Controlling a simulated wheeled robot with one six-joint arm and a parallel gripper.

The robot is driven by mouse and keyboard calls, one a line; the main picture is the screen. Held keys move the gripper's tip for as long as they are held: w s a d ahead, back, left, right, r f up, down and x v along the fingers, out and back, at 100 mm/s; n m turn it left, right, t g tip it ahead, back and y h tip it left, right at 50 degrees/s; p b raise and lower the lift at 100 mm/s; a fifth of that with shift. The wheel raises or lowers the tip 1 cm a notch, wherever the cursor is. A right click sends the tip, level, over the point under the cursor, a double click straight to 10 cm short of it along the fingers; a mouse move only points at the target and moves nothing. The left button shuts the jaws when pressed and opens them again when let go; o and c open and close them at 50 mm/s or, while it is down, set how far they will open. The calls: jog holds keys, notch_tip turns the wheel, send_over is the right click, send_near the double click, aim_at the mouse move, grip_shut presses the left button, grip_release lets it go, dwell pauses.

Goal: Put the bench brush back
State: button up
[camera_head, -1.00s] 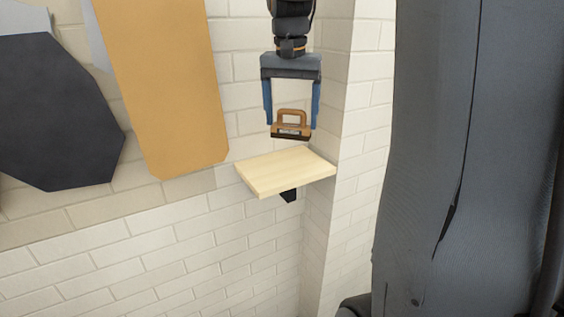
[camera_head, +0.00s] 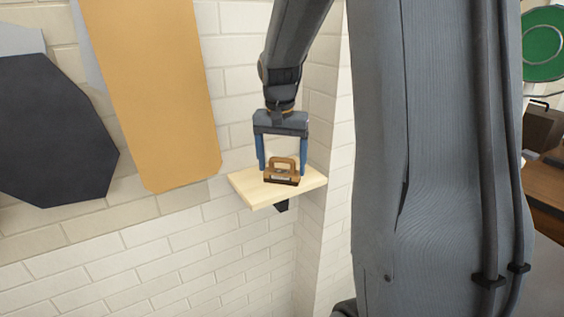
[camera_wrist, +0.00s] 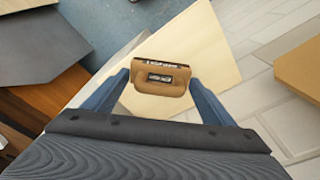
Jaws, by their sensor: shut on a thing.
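The bench brush (camera_head: 282,174) is a small brown block with a looped handle and a dark lower edge. My gripper (camera_head: 282,165) points down, its two blue fingers shut on the brush from either side. The brush is upright over the middle of a pale wooden wall shelf (camera_head: 249,192). It is at or just above the shelf top; I cannot tell if it touches. In the wrist view the brush (camera_wrist: 160,79) sits between the fingertips, with the pale shelf (camera_wrist: 212,52) behind it. The brush's underside is hidden.
The shelf is on a white brick wall (camera_head: 150,250), close to a wall corner on its right. A tan panel (camera_head: 155,100) and a dark panel (camera_head: 50,130) are on the wall to the left. The shelf top around the brush looks bare.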

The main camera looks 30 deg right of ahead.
aim_at(281, 175)
jog(key=o, duration=0.9)
jog(key=shift+r, duration=0.1)
notch_tip(281, 175, up, 12)
jog(key=s+b, duration=0.1)
jog(key=b, duration=0.2)
jog(key=s+a+f+n, duration=0.1)
jog(key=a+f, duration=0.2)
jog(key=f, duration=0.2)
jog(key=s+a+f+n, duration=0.2)
jog(key=a+f, duration=0.1)
jog(key=f, duration=0.1)
jog(key=s+a+f+n, duration=0.1)
jog(key=s+a+f, duration=0.1)
jog(key=f, duration=0.3)
jog(key=shift+a+f, duration=0.3)
jog(key=shift+a, duration=0.4)
jog(key=s+a+f+n, duration=0.1)
jog(key=s+f, duration=0.2)
jog(key=s+a+f+n, duration=0.2)
jog(key=s+f, duration=0.1)
jog(key=s+a+f+n, duration=0.1)
jog(key=s+a+f, duration=0.1)
jog(key=s+f, duration=0.1)
jog(key=shift+a+f+y, duration=0.25)
jog(key=shift+f+y, duration=0.15)
jog(key=shift+f, duration=0.05)
